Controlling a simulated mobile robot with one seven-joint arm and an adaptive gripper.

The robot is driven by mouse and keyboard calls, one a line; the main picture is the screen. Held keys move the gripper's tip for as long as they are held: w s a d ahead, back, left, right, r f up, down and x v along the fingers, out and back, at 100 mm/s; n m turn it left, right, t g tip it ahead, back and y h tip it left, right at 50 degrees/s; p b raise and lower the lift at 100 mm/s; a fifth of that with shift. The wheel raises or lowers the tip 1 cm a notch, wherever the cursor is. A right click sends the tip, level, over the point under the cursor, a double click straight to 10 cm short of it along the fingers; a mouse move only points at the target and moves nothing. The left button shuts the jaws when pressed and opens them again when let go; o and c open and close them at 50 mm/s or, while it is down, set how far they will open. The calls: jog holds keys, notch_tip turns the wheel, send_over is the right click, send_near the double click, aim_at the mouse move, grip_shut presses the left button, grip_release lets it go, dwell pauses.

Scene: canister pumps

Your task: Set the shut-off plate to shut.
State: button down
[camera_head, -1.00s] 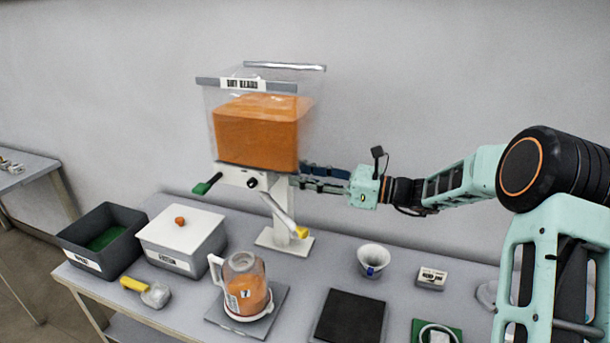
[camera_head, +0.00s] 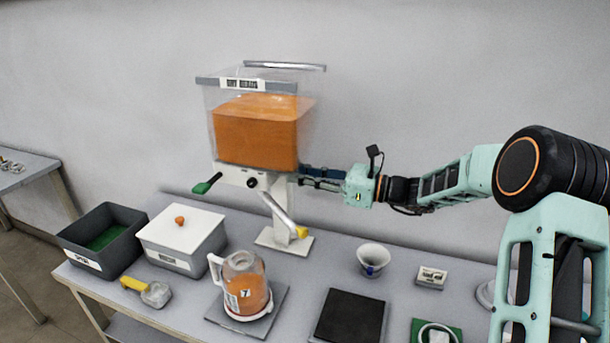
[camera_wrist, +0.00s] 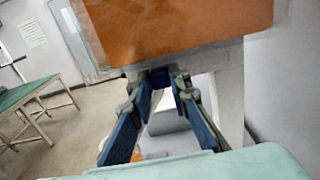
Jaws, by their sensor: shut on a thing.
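The dispenser has a clear hopper (camera_head: 255,130) of orange contents on a white stand. A plate end with a dark blue grip (camera_wrist: 160,77) shows just under the hopper in the wrist view; I take it for the shut-off plate. My gripper (camera_head: 301,174) reaches in from the right, level with the hopper's underside. In the wrist view my gripper (camera_wrist: 163,78) has its fingertips closed on the blue grip. A green handle (camera_head: 207,184) sticks out on the left side under the hopper. How far the plate is pushed in is hidden.
A lever with a yellow tip (camera_head: 301,232) hangs in front of the stand. Below are an orange-filled jug (camera_head: 247,288), a white lidded box (camera_head: 182,240), a dark bin (camera_head: 103,238), a scoop (camera_head: 150,291), a white cup (camera_head: 372,260) and a black pad (camera_head: 350,316). The wall is behind.

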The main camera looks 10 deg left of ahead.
jog(key=shift+w+a, duration=0.15)
jog(key=shift+a, duration=1.1)
jog(key=shift+r, duration=0.1)
jog(key=c, duration=1.8)
grip_release()
jog(key=shift+a, duration=0.1)
jog(key=s+d, duration=0.1)
jog(key=d, duration=1.1)
jog(key=shift+s, duration=0.3)
